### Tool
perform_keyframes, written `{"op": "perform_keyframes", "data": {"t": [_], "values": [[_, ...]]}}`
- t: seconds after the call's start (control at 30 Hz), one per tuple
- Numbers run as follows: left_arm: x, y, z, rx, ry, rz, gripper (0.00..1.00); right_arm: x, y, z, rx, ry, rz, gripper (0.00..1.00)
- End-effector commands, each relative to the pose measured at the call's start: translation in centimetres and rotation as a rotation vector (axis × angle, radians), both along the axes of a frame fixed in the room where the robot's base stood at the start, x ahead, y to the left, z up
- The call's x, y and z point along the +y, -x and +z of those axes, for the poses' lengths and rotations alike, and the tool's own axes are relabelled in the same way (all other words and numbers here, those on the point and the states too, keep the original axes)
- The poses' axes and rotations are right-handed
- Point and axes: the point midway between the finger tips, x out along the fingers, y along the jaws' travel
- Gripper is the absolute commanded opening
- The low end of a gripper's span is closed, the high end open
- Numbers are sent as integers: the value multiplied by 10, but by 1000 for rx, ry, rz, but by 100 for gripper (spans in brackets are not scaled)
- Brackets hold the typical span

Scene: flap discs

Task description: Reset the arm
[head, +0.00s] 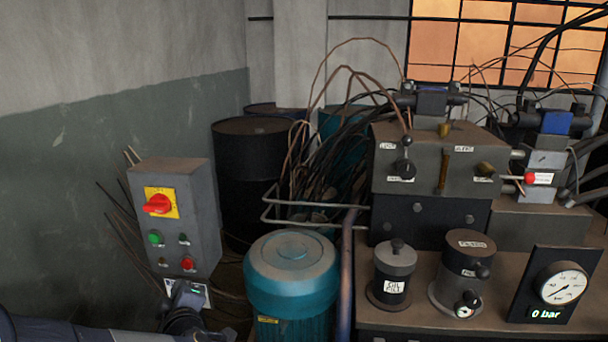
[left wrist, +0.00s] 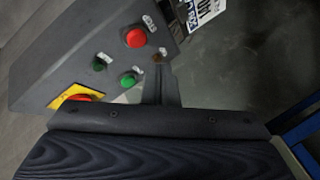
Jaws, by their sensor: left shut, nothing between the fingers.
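My left arm comes in along the bottom left of the head view, and my left gripper (head: 183,290) is low in front of the grey control box (head: 193,188). In the left wrist view the narrow fingers (left wrist: 159,65) are together with nothing between them. The box also shows in the left wrist view (left wrist: 75,65), turned over, with its red button (left wrist: 136,38) and green button (left wrist: 129,80) close to the fingers in the picture. I cannot tell whether the fingers touch the box. My right gripper is in neither view.
The box carries a red rotary switch (head: 158,204) on a yellow plate. A teal motor (head: 292,285) stands right of it, with a dark drum (head: 248,165) behind. The hydraulic bench (head: 440,318) fills the right, with a gauge (head: 562,284) reading 0 bar.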

Motion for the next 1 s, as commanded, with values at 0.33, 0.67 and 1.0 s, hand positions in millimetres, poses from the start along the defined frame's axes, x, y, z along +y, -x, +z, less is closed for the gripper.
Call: {"op": "perform_keyframes", "data": {"t": [0.33,0.67,1.0], "values": [[-77,89,25,269,73,-729,0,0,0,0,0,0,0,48],[-98,213,-5,612,-104,-1069,0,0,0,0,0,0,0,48],[-92,274,13,823,-179,-1154,0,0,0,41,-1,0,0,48]]}}
